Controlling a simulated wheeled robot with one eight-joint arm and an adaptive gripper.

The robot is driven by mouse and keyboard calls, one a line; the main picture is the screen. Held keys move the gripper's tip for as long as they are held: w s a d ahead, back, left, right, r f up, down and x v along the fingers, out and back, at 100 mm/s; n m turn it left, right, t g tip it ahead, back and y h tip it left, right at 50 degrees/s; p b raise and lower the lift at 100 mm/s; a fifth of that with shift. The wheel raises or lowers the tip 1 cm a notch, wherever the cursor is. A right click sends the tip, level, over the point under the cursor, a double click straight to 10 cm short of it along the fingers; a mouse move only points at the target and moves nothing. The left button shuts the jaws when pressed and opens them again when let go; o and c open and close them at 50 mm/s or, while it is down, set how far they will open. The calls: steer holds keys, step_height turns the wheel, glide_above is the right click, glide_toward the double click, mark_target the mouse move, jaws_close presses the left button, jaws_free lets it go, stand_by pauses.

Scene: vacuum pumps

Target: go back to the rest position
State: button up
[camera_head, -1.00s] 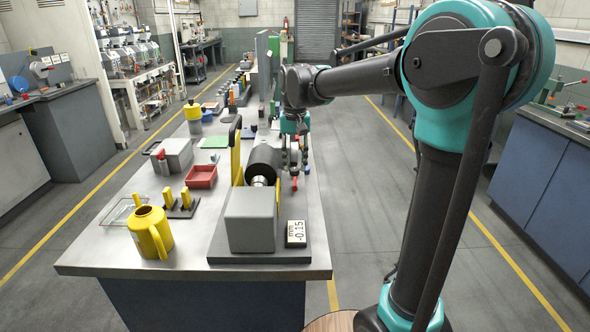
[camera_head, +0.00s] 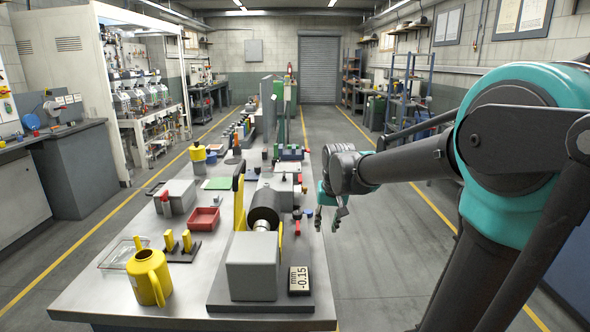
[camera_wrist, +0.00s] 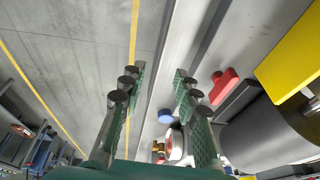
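My gripper (camera_head: 332,214) hangs at the right edge of the long workbench (camera_head: 190,290), beside the pump assembly. In the wrist view my gripper (camera_wrist: 157,82) has its two green-padded fingers apart with nothing between them. Past the fingers, the wrist view shows the floor and the bench edge. The dark cylinder (camera_head: 264,204) with its grey block (camera_head: 252,266) stands on the bench left of my gripper, apart from it.
On the bench are a yellow watering can (camera_head: 148,277), a red tray (camera_head: 204,219), a grey box (camera_head: 178,194) and a display reading -0.15 (camera_head: 299,280). The floor (camera_head: 385,270) right of the bench is clear. Shelves (camera_head: 408,90) stand at the back right.

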steer(key=s+d+f+t, duration=0.4)
steer(key=s+d+f, duration=0.3)
steer(key=d, duration=0.2)
steer(key=s+f+g, duration=0.3)
steer(key=s+f, duration=0.4)
steer(key=s, duration=0.4)
steer(key=shift+s+f+h, duration=0.15)
steer(key=shift+s+h, duration=0.15)
